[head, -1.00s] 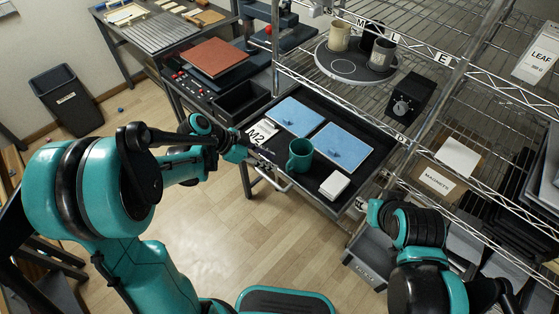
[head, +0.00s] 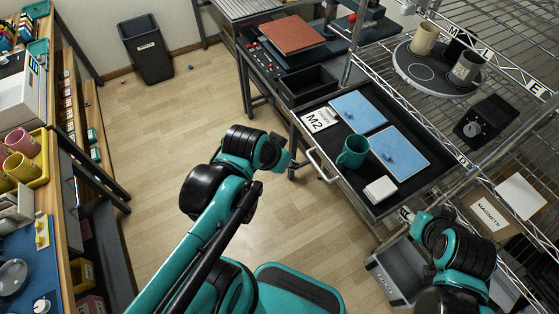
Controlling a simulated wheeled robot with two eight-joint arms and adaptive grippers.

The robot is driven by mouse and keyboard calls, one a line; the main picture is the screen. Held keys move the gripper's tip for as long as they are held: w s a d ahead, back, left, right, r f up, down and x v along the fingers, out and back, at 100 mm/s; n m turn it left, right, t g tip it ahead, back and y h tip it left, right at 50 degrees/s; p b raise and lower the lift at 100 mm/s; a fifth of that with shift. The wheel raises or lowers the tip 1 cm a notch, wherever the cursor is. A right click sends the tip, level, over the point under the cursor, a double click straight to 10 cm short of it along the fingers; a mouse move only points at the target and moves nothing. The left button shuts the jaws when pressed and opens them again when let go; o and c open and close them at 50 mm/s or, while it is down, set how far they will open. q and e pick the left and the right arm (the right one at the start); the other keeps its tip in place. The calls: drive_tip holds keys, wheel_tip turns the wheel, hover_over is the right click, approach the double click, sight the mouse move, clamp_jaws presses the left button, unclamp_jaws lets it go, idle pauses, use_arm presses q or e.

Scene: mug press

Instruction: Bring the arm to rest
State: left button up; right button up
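My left arm reaches up from the bottom centre in the head view. Its gripper (head: 293,165) is small and dark beside the drawer's front left side, apart from the mug; its fingers are not clear. My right arm is folded at the lower right, with its gripper end (head: 405,214) near the drawer's front right corner; its fingers are mostly hidden. A teal mug (head: 352,153) stands upright in the pulled-out drawer (head: 338,174). I see nothing held in either gripper.
Mugs stand on a round tray (head: 425,73) on the wire rack. A bench with bins (head: 24,158) lines the left. Floor (head: 160,150) between is open.

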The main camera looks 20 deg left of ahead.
use_arm(q)
drive_tip(key=shift+s+a+r+n+t+y, duration=0.2)
drive_tip(key=shift+s+a+n+t+y, duration=0.3)
drive_tip(key=shift+s+n, duration=0.35)
drive_tip(key=shift+w, duration=0.1)
drive_tip(key=shift+f+b, duration=0.3)
drive_tip(key=shift+f, duration=0.05)
drive_tip(key=shift+c, duration=0.3)
